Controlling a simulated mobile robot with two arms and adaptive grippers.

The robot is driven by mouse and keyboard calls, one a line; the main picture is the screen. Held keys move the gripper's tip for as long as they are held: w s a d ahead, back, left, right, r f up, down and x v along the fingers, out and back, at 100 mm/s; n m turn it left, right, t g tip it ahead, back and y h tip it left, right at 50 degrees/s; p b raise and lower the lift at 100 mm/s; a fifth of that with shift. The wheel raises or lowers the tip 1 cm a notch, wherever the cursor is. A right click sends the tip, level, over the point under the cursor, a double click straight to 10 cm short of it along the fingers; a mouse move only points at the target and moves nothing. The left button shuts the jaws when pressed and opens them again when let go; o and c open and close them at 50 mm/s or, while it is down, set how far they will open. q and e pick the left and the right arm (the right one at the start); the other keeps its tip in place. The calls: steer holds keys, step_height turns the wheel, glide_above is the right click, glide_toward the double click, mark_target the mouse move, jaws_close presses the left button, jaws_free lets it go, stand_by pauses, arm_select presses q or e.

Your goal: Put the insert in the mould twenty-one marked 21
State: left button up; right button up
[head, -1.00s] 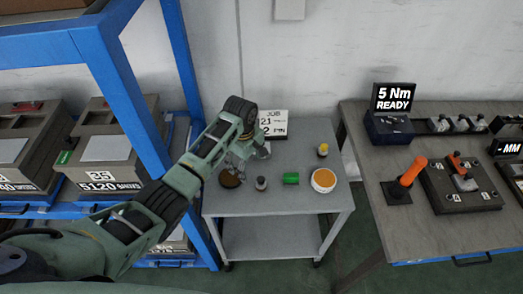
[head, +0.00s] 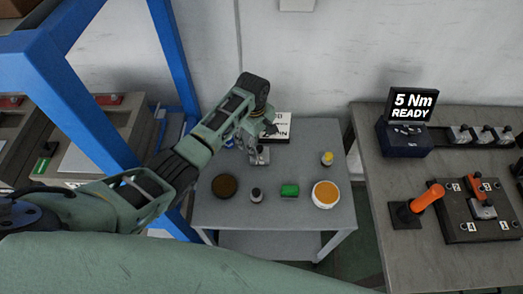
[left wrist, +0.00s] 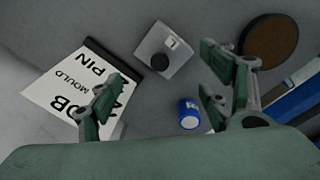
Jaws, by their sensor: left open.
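A grey metal block with a black knob (left wrist: 167,52), which looks like the insert, lies on the small cart by the job card. It also shows in the head view (head: 260,157). My left gripper (left wrist: 163,88) is open and empty above the cart top, with the block ahead of its fingers and apart from them. In the head view the left gripper (head: 256,139) is over the back of the cart and partly hides the card. A mould (head: 132,116) stands on the rack at left, partly behind a blue post. No mould number 21 is readable.
The cart (head: 300,221) also holds the job card (head: 280,129), a brown dish (head: 224,186), a dark-topped bottle (head: 256,196), a green block (head: 290,190), an orange-filled tub (head: 325,194), a yellow-topped bottle (head: 327,158) and a blue cylinder (left wrist: 188,113). A bench (head: 375,195) stands right.

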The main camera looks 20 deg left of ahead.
mark_target(259, 148)
arm_select(q)
steer(key=shift+s+d+f, duration=0.1)
steer(key=shift+s+f, duration=0.1)
steer(key=shift+f, duration=0.25)
steer(key=shift+s+f, duration=0.15)
steer(key=shift+f, duration=0.3)
steer(key=shift+w+d+f, duration=0.1)
steer(key=shift+w+f, duration=0.05)
steer(key=shift+f, duration=0.4)
steer(key=shift+w+d+f, duration=0.1)
steer(key=shift+w+f, duration=0.05)
steer(key=shift+f, duration=0.4)
steer(key=shift+w+f, duration=0.1)
steer(key=shift+f, duration=0.9)
steer(key=c, duration=0.6)
steer(key=shift+a, duration=0.1)
steer(key=c, duration=0.9)
steer(key=shift+c, duration=1.4)
arm_select(e)
steer(key=shift+s+d, duration=0.1)
steer(key=shift+s, duration=0.85)
arm_select(q)
steer(key=shift+c, duration=0.2)
arm_select(e)
steer(key=shift+r, duration=0.1)
